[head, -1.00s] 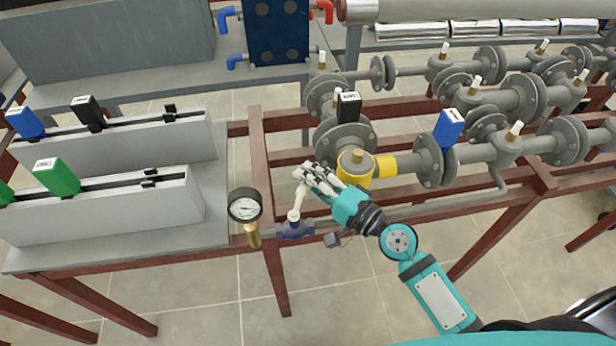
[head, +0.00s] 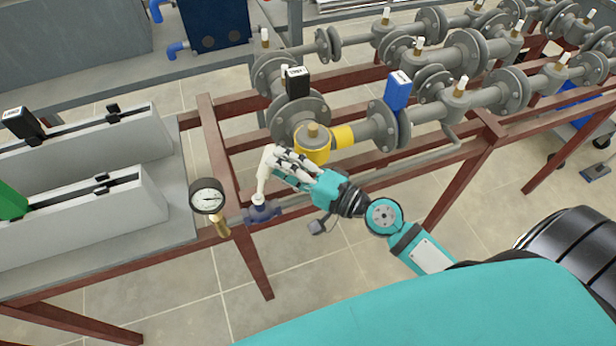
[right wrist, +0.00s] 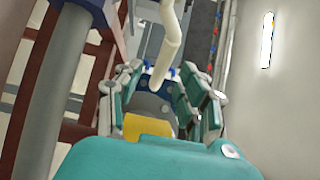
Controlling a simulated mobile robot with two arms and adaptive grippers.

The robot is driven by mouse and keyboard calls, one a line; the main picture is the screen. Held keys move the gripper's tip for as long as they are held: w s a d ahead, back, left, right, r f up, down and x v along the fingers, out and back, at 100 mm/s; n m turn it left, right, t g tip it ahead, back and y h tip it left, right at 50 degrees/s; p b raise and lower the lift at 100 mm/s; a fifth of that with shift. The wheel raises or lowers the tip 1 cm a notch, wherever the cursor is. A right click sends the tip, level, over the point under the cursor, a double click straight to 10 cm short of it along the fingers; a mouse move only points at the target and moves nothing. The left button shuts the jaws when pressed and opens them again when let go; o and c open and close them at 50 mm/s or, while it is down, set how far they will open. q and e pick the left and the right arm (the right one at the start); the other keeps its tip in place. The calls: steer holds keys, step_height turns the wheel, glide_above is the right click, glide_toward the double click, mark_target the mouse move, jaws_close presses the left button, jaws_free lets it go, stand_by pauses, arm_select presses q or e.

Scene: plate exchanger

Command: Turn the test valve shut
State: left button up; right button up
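The test valve is a small blue valve body (head: 262,213) on the thin pipe beside the pressure gauge (head: 208,197). Its white lever (head: 261,183) stands up from the body with a slight tilt to the right. My right gripper (head: 272,163) is at the lever's upper end, reaching in from the right. In the right wrist view the lever (right wrist: 171,42) comes down from the top between the gripper's two spread fingers (right wrist: 160,92), with gaps visible beside it. The head view does not clearly show contact. My left gripper is not in view.
A yellow pipe fitting (head: 312,148) and a flanged valve with a black tag (head: 298,82) are close behind the right gripper. The red frame (head: 240,215) runs beside the valve. Grey channel boxes (head: 85,205) stand at left. A blue-tagged valve (head: 398,98) is further right.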

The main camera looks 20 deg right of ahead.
steer(key=v, duration=0.8)
